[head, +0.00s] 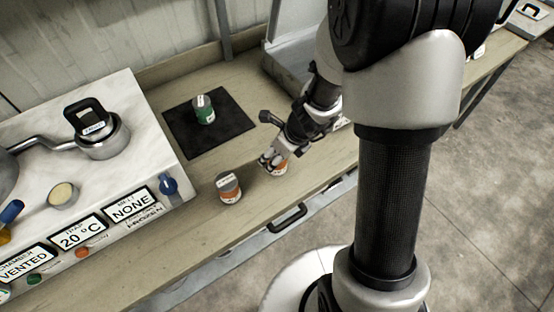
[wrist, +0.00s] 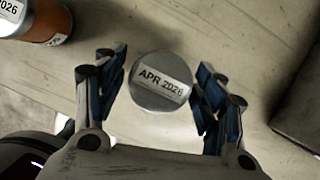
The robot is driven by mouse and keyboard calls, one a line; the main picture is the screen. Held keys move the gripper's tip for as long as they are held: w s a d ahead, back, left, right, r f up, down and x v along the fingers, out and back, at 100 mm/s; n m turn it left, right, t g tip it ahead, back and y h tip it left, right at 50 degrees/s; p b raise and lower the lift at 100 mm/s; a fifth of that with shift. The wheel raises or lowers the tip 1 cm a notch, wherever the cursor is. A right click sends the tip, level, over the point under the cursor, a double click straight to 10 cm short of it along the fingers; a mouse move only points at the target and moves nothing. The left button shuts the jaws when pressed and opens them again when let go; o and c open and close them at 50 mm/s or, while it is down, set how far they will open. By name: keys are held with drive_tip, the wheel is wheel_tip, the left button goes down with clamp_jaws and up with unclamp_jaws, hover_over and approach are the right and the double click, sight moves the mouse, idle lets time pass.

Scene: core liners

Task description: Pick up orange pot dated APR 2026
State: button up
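A pot with a grey lid labelled APR 2026 (wrist: 160,98) sits between the fingers of my gripper (wrist: 160,82) in the wrist view. The fingers are open, with a gap on the left side; the right fingers are very near the lid. In the head view this pot (head: 281,170) shows an orange band and stands on the bench, partly hidden by my gripper (head: 269,158). A second orange pot (head: 229,188) stands to the left; in the wrist view its label (wrist: 12,9) is cut off and reads 2026.
A pot with a green band (head: 204,110) stands on a black mat (head: 233,128) behind. A grey metal tray (head: 290,68) lies behind my arm.

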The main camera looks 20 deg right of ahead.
drive_tip(key=c, duration=1)
drive_tip(key=shift+o, duration=0.2)
drive_tip(key=shift+r, duration=0.1)
